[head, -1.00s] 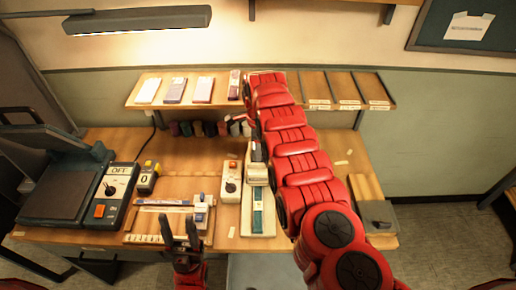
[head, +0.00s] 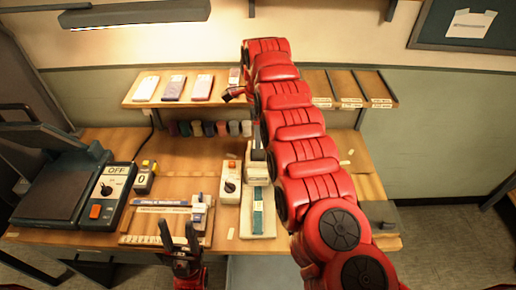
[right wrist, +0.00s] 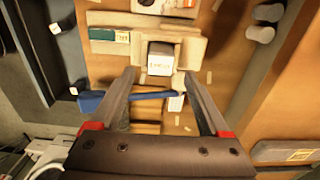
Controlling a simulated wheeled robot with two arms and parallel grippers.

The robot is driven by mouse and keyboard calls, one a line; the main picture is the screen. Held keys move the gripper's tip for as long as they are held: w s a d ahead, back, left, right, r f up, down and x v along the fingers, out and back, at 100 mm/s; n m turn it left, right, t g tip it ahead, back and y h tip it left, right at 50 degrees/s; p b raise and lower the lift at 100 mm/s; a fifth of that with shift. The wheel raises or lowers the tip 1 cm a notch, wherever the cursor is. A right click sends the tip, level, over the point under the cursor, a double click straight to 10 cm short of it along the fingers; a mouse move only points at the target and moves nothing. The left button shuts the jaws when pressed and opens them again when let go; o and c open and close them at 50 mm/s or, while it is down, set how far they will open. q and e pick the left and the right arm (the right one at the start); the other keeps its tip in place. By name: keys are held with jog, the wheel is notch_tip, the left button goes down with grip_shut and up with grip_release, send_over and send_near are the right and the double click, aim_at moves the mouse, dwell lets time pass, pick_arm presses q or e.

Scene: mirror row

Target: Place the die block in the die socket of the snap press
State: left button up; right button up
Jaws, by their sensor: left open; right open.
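The snap press (head: 257,178) is a cream fixture on the bench, with a green strip (head: 257,215) at its near end. My right arm partly covers it. In the right wrist view, a pale block with a printed label (right wrist: 161,62) sits within a beige fixture (right wrist: 190,50); I cannot tell whether it is the die block or part of the press. A blue bar (right wrist: 95,101) crosses below it. My right gripper (right wrist: 160,73) is open and empty above this area, its fingertips either side of the block in the picture. My left gripper (head: 180,224) is open at the bench's front edge.
A tray with a ruler and small tools (head: 165,222) lies further left. The shelf (head: 220,98) holds several flat boxes; rolls (head: 209,128) stand beneath. A dark machine (head: 60,185) fills the left end.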

jog(key=shift+r+p, duration=1.35)
jog(key=shift+r, duration=1.1)
